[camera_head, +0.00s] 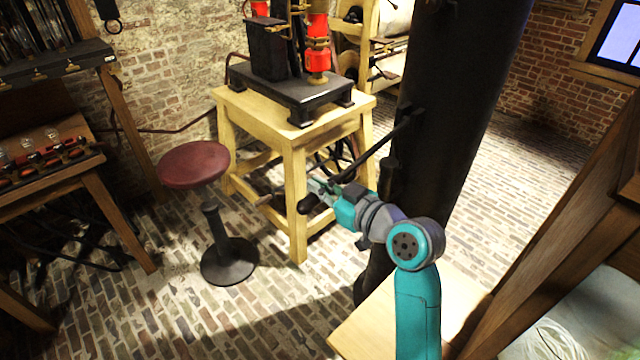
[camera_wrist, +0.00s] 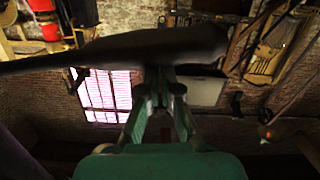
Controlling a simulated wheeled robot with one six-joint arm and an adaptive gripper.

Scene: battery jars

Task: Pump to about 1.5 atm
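The pump is a tall black column (camera_head: 432,120) with a long black lever (camera_head: 370,153) slanting down to the left, ending in a thick dark grip (camera_head: 308,204). No pressure gauge reading is visible. My gripper (camera_head: 318,186) is at the lever's lower end, just above the grip in the head view. In the wrist view the dark lever (camera_wrist: 110,52) runs crosswise right at the fingertips (camera_wrist: 159,74) and partly hides them. The fingers come together there, with the lever across their tips rather than clearly between them. Whether they touch it is hard to tell.
A wooden table (camera_head: 290,130) with a black-based apparatus stands behind the lever. A red-topped stool (camera_head: 194,163) is to its left, and a bench with small jars (camera_head: 50,155) is at far left. The brick floor between is clear.

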